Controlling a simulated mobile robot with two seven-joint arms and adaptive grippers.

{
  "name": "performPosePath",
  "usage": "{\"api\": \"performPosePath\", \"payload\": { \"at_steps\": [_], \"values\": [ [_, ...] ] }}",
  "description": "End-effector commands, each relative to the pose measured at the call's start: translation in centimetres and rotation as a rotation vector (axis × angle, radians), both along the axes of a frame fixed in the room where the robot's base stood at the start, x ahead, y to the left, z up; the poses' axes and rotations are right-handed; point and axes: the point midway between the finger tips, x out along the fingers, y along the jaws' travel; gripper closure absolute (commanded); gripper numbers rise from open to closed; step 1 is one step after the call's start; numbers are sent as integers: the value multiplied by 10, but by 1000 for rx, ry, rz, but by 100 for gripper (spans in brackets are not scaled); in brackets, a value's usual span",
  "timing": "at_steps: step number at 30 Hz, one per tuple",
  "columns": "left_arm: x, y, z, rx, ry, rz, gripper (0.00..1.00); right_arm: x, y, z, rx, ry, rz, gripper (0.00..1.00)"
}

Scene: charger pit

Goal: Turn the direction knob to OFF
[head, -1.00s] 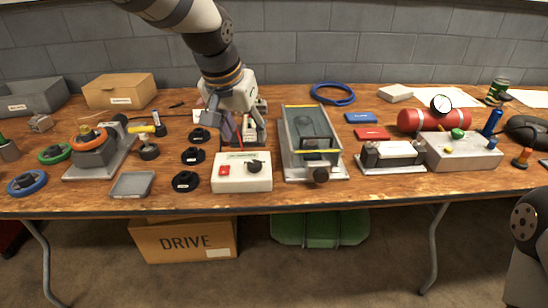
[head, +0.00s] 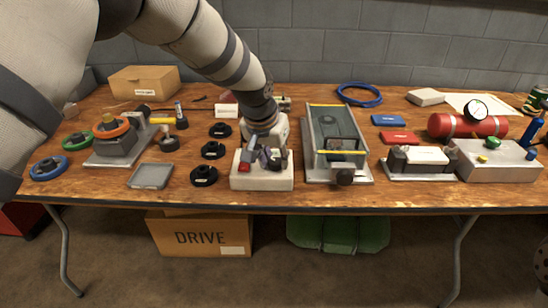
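The white control box (head: 262,183) stands near the table's front edge, left of the middle. A red button (head: 244,167) shows on the left of its top. A small dark knob (head: 276,164) seems to be on the right of its top, but my gripper partly covers it. Its labels and pointing direction are not readable. My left gripper (head: 268,157) points down over the box, with its fingers at or just above the knob. I cannot tell whether they touch it or how far apart they are. My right gripper is out of view.
A grey vise-like fixture (head: 363,174) stands close to the right of the box. Black round discs (head: 204,175) lie to its left, with a grey tray (head: 151,176) beyond. A battery-like block (head: 421,160) and a red cylinder (head: 466,125) are farther right.

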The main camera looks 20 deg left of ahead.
Motion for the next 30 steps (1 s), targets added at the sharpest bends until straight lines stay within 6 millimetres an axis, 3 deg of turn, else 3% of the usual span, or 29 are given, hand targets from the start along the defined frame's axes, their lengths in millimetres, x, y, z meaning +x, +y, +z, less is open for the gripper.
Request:
{"api": "performPosePath", "payload": {
  "at_steps": [2,14,30],
  "values": [
    [0,0,0,0,0,0,98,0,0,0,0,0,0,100],
    [0,2,0,-3,1,-66,98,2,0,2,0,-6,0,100],
    [2,5,-4,-4,4,-492,98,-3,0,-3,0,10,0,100]
  ]
}}
